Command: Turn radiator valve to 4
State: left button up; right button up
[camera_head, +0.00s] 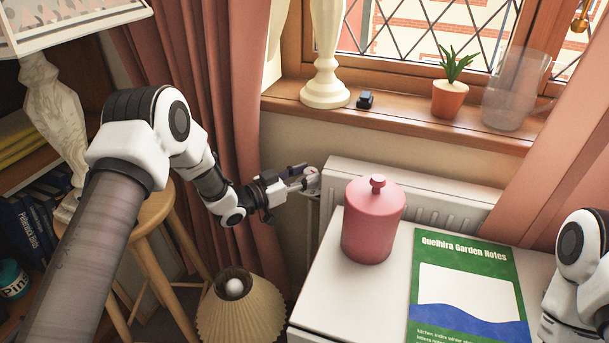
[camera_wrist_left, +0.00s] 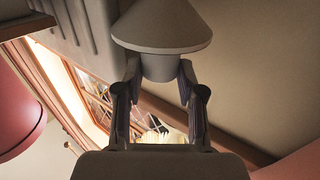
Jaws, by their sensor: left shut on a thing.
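The radiator valve (camera_head: 311,178) is a small pale knob at the left end of the white radiator (camera_head: 430,190), below the window sill. My left gripper (camera_head: 301,179) reaches it from the left and is shut on it. In the left wrist view the valve (camera_wrist_left: 162,30) is a grey, flared knob, and the fingers of my left gripper (camera_wrist_left: 158,80) press on its narrow part from both sides. No number or mark on the valve can be read. Part of my right arm shows at the right edge, but its gripper is out of view.
A white cabinet top (camera_head: 325,300) stands before the radiator, with a pink lidded jar (camera_head: 373,225) close to the valve and a green book (camera_head: 465,260). A pleated lampshade (camera_head: 240,312) and wooden stool (camera_head: 150,215) are below my left arm. A pink curtain (camera_head: 235,80) hangs behind it.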

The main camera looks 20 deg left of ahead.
pick_arm(q)
jog(key=o, duration=0.9)
jog(key=shift+c, duration=0.2)
jog(key=v, duration=0.7)
jog(key=shift+s+a, duration=0.15)
jog(key=shift+s, duration=0.05)
